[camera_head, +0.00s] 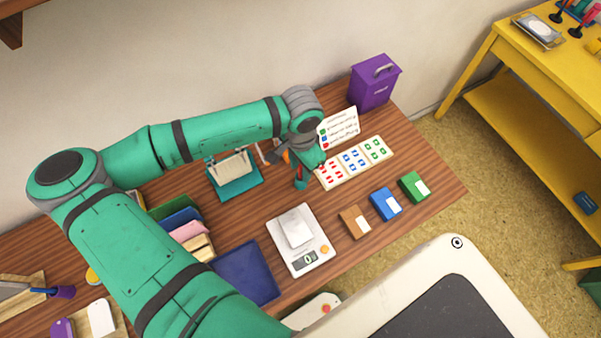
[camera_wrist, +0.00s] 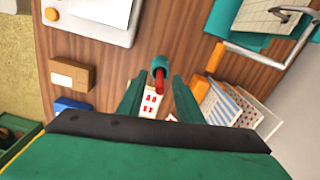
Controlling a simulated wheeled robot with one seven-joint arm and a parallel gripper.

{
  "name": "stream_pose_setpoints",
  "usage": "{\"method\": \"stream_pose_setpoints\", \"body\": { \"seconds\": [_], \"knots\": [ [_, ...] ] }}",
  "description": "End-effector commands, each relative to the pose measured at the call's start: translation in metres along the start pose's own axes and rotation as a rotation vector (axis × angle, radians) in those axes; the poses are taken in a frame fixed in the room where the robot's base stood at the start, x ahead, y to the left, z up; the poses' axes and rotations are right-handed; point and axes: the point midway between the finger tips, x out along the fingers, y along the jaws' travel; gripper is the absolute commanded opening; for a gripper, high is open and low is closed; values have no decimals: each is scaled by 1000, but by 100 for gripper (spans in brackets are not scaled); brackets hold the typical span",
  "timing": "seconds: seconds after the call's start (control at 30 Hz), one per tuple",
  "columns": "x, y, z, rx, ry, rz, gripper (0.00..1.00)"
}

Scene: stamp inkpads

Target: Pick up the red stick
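The red stick (camera_wrist: 160,80) shows in the wrist view, with a dark teal round end (camera_wrist: 159,62). In the head view the red stick (camera_head: 299,171) stands on the wooden table beside the card with red, blue and green marks, its lower end teal. My gripper (camera_wrist: 157,82) is open, and its two green fingers are on either side of the stick with gaps visible. I cannot tell whether a finger touches it. In the head view my wrist hides part of the area just above the stick.
The marked card (camera_head: 355,163) lies to the right of the stick. A white scale (camera_head: 318,250), brown (camera_head: 349,220), blue (camera_head: 380,202) and green (camera_head: 409,185) boxes stand nearer. A teal stand (camera_head: 236,183) is to the left, and a purple box (camera_head: 372,88) stands behind.

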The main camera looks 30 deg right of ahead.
Motion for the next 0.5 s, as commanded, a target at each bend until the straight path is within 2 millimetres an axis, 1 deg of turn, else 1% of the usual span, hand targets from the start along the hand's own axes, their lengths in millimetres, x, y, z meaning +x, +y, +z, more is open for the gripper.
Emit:
{"method": "stream_pose_setpoints", "body": {
  "seconds": [0.17,0.2,0.23,0.27,0.3,0.33,0.5],
  "knots": [
    [0,0,1,-2,1,0,32],
    [0,0,1,-2,1,0,28],
    [0,0,1,-3,1,0,20],
    [0,-1,1,-3,1,0,13],
    [0,-1,1,-3,1,0,4],
    [0,-1,1,-4,1,0,0],
    [0,-1,2,-4,1,0,0]
  ]
}}
